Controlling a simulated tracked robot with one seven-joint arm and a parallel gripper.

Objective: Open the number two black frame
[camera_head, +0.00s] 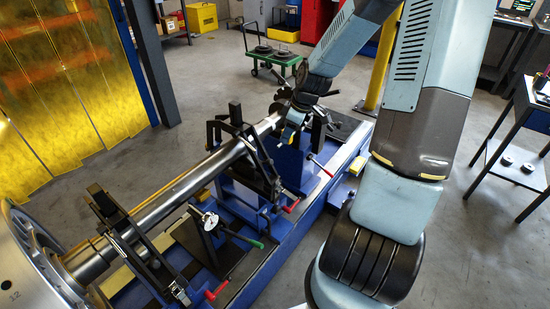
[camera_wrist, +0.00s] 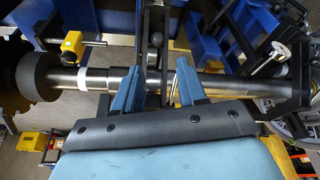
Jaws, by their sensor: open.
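Two black frames stand around the steel shaft (camera_head: 165,195) on the blue machine bed. One frame (camera_head: 110,215) is near the large rotor, and the other (camera_head: 240,130) is farther along, closer to my arm. I cannot read a number on either. My gripper (camera_head: 291,124) is at the shaft's far end, partly hidden by my wrist. In the wrist view my gripper (camera_wrist: 160,60) is open, with blue fingers spread in front of the shaft (camera_wrist: 105,79). A dark upright bar with a round knob (camera_wrist: 156,39) shows between the fingers. I cannot tell whether they touch anything.
The large metal rotor (camera_head: 30,265) is at lower left. Red and green handles and a dial gauge (camera_head: 210,220) stick out along the bed. A green cart (camera_head: 270,55) is behind, and a workbench (camera_head: 520,130) is at right. Grey floor lies open between bed and bench.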

